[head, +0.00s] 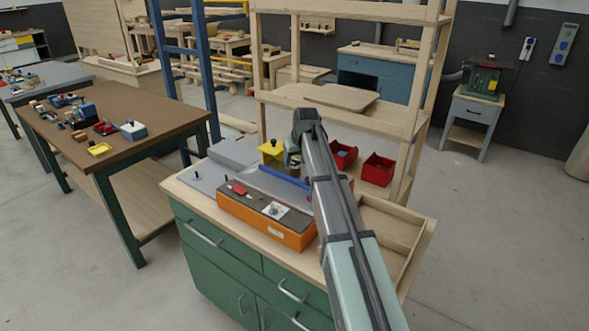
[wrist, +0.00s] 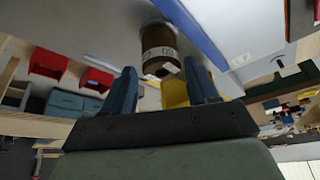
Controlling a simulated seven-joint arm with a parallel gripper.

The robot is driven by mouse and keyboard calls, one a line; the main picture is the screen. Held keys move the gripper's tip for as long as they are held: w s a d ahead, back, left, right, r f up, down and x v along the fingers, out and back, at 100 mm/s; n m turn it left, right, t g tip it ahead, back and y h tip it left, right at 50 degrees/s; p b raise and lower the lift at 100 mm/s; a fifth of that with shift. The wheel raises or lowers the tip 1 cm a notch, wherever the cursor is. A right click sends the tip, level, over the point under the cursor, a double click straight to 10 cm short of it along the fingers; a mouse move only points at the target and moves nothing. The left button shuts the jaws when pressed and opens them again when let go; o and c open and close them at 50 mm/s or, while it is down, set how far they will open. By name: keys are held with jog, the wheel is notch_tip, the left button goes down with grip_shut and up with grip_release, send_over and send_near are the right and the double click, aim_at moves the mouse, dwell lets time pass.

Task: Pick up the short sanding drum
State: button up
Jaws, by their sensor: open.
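The short sanding drum is a brown cylinder (wrist: 157,45) with a pale printed label, near the top middle of the wrist view. It rests on a pale grey surface. My gripper (wrist: 163,88) is open, with one blue-grey finger on each side of the picture and the drum between and just beyond the fingertips. I see no finger touching it. In the head view my gripper (head: 293,162) is low over the bench behind the orange machine, partly hidden by my arm. I cannot make out the drum clearly there.
The orange machine (head: 262,224) with a blue bar (head: 283,177) stands at the bench front. A yellow bin (head: 271,149) is close behind my gripper. Two red bins (head: 343,155) (head: 378,169) stand to the right. A wooden shelf frame (head: 340,97) rises behind.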

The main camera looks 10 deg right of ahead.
aim_at(294, 165)
jog(key=shift+x, duration=2)
jog(key=shift+a, duration=0.15)
jog(key=shift+c, duration=0.3)
jog(key=c, duration=0.7)
